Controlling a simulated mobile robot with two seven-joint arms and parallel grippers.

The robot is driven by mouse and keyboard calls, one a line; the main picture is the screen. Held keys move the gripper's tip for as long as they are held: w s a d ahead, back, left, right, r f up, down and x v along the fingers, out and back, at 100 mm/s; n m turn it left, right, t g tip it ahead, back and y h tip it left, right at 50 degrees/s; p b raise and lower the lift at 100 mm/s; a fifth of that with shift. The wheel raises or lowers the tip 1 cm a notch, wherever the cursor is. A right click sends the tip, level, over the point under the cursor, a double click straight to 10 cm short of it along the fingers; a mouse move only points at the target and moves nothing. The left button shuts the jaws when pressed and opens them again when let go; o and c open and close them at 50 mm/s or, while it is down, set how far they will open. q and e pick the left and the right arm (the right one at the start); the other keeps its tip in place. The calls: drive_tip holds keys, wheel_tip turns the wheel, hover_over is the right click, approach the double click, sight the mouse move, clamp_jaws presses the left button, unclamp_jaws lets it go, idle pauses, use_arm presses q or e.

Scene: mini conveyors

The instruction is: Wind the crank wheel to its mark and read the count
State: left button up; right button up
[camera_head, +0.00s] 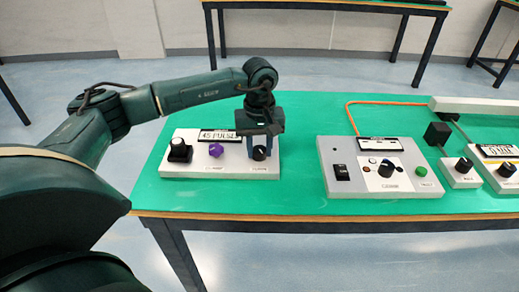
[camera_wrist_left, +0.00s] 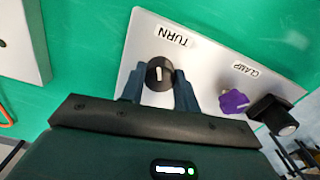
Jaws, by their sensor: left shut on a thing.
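A white box (camera_head: 180,168) stands on the green table at the left. It carries a black knob (camera_head: 259,153) at its right end, a purple star knob (camera_head: 215,150) in the middle and a black block with a round white top (camera_head: 179,150) at the left. In the left wrist view the black knob (camera_wrist_left: 157,70) is beside the label TURN and has a white pointer line; the purple knob (camera_wrist_left: 233,101) is by the label CLAMP. My left gripper (camera_wrist_left: 158,84) is shut on the black knob, one finger each side. The display (camera_head: 217,135) seems to read "45 PULSE", its right end hidden by my gripper.
A grey control box (camera_head: 345,157) with a switch, a dial and a green button stands right of the white box. Smaller dial units (camera_head: 461,173) stand farther right. Bare green table (camera_head: 300,115) lies behind and between the boxes.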

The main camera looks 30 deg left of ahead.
use_arm(q)
drive_tip(key=shift+m, duration=1)
drive_tip(key=shift+m+b, duration=0.4)
drive_tip(key=shift+m, duration=0.1)
drive_tip(key=m, duration=0.2)
drive_tip(key=shift+m+b, duration=0.3)
drive_tip(key=shift+m, duration=0.7)
drive_tip(key=shift+m+b, duration=0.3)
drive_tip(key=shift+m, duration=0.8)
use_arm(e)
drive_tip(key=shift+w+a+f+n, duration=0.1)
drive_tip(key=shift+a+f+n, duration=0.1)
drive_tip(key=shift+f, duration=0.35)
drive_tip(key=shift+w+a+f+n, duration=0.1)
drive_tip(key=shift+a+f+n, duration=0.1)
drive_tip(key=shift+f, duration=0.35)
drive_tip(key=shift+r, duration=0.15)
